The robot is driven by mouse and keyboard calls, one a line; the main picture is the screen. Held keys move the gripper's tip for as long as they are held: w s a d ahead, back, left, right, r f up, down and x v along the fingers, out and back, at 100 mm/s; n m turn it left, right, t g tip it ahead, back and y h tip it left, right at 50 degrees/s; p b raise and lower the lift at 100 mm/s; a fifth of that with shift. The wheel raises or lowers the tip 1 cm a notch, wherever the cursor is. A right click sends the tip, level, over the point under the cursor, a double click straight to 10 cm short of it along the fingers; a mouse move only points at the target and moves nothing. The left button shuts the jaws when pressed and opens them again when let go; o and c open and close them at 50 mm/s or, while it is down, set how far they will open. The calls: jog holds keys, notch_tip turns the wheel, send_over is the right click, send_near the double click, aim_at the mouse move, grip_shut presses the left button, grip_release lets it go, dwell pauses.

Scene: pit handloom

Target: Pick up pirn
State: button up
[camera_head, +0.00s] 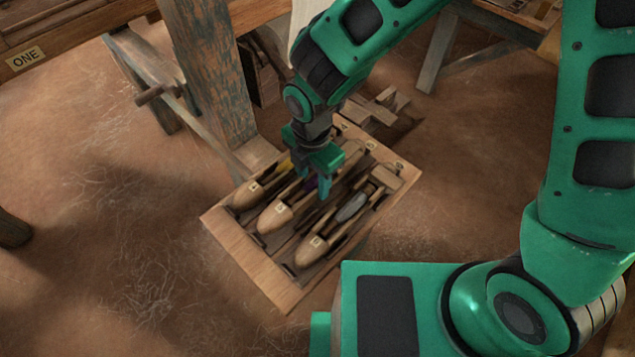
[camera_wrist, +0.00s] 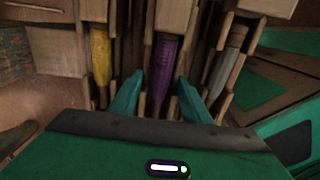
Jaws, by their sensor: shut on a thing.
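A wooden tray (camera_head: 246,258) on the floor holds three wooden shuttles side by side. The middle shuttle (camera_head: 274,216) has a purple pirn (camera_wrist: 165,65) in its slot, mostly hidden by my gripper in the head view. My gripper (camera_head: 318,186) points down over the middle shuttle. In the wrist view its two fingers stand on either side of the purple pirn, and it is shut on that pirn, which lies in line with the shuttle. The left shuttle (camera_head: 247,194) holds a yellow pirn (camera_wrist: 101,58). The right shuttle (camera_head: 312,249) holds a grey pirn (camera_head: 352,207).
A thick worn wooden post (camera_head: 208,70) stands close behind the tray on the left. A loom beam with a label "ONE" (camera_head: 25,58) crosses the upper left. Wooden pieces (camera_head: 378,106) lie behind the tray. The earth floor to the left (camera_head: 110,250) is clear.

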jog(key=shift+f, duration=1)
jog(key=shift+f, duration=0.25)
jog(key=o, duration=1.2)
jog(key=r, duration=1.1)
jog(key=shift+s+d, duration=0.15)
jog(key=shift+s, duration=0.1)
